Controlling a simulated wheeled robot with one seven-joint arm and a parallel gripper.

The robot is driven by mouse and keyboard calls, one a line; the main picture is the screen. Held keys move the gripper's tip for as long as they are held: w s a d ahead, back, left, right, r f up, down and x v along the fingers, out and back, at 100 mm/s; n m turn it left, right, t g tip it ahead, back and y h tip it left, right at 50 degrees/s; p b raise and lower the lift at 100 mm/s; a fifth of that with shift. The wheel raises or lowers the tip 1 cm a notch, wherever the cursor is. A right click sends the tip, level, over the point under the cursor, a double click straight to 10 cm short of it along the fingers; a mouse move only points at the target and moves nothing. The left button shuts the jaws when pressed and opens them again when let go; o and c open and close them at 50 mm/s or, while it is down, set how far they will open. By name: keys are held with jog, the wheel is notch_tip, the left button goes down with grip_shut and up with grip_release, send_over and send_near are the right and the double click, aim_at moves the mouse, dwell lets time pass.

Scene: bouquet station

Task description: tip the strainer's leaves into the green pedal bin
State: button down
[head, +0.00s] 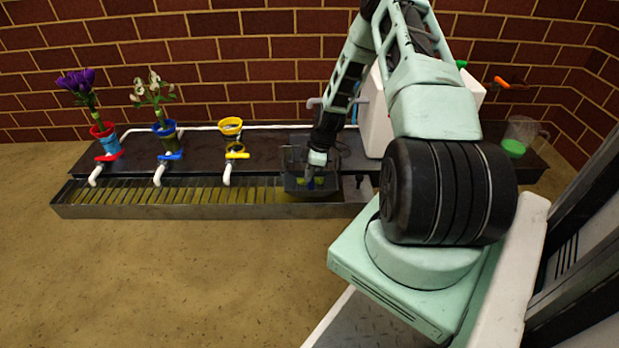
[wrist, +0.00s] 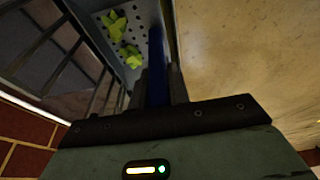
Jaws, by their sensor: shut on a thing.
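The strainer (wrist: 140,32) is a grey perforated basket at the top of the wrist view. Several yellow-green leaves (wrist: 115,22) lie on its holed floor. My gripper (wrist: 158,88) is shut on the strainer's blue handle (wrist: 156,55). In the head view my gripper (head: 316,160) reaches down to the dark strainer (head: 300,190), at the right end of the slatted trough. My gripper partly covers it there. I cannot tell whether the strainer rests on the trough or is lifted. I see no green pedal bin in either view.
The slatted metal trough (head: 150,208) runs along the counter's front. Red, blue and yellow taps (head: 236,156) line the counter, with potted flowers (head: 165,128) and a yellow cup (head: 230,128) behind. A white box (head: 375,115) stands behind my arm. The floor in front is clear.

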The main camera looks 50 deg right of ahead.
notch_tip(320, 180, up, 10)
jog(key=p, duration=0.4)
jog(key=shift+r+p, duration=0.2)
jog(key=shift+p, duration=0.2)
notch_tip(320, 180, up, 10)
jog(key=p, duration=0.9)
jog(key=shift+f, duration=0.25)
